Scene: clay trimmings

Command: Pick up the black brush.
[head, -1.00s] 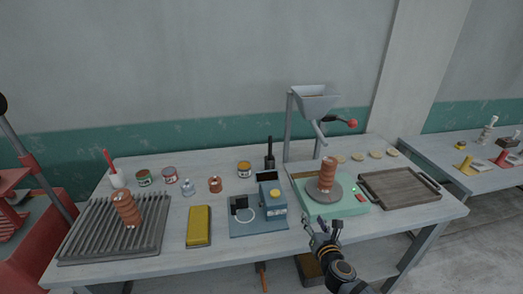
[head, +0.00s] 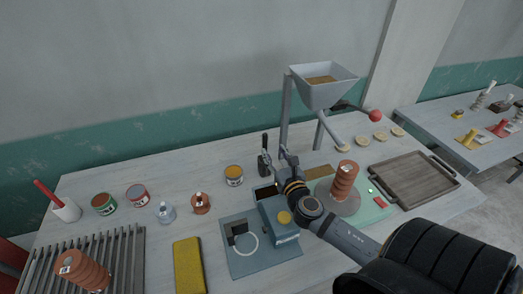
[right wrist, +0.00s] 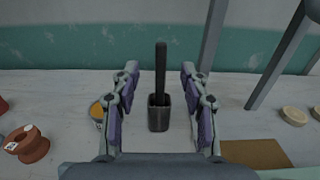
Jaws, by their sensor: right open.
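The black brush (right wrist: 161,70) stands upright in a small dark holder (right wrist: 159,115), centred between my open fingers in the right wrist view. In the head view the brush (head: 265,144) shows at the back of the table, just left of my right gripper (head: 272,158). My right gripper (right wrist: 160,100) is open and empty, with a finger to each side of the brush in the picture. I cannot tell whether the fingers reach around it in depth. The brush's lower end is hidden in the holder. My left gripper is not in view.
A blue device (head: 279,219) lies beneath my right arm. A clay coil stack (head: 344,180) stands on a turntable to its right. A grey hopper stand (head: 284,110) rises behind. A yellow-lidded jar (head: 234,176) stands left of the brush. A wooden tray (head: 408,184) lies at right.

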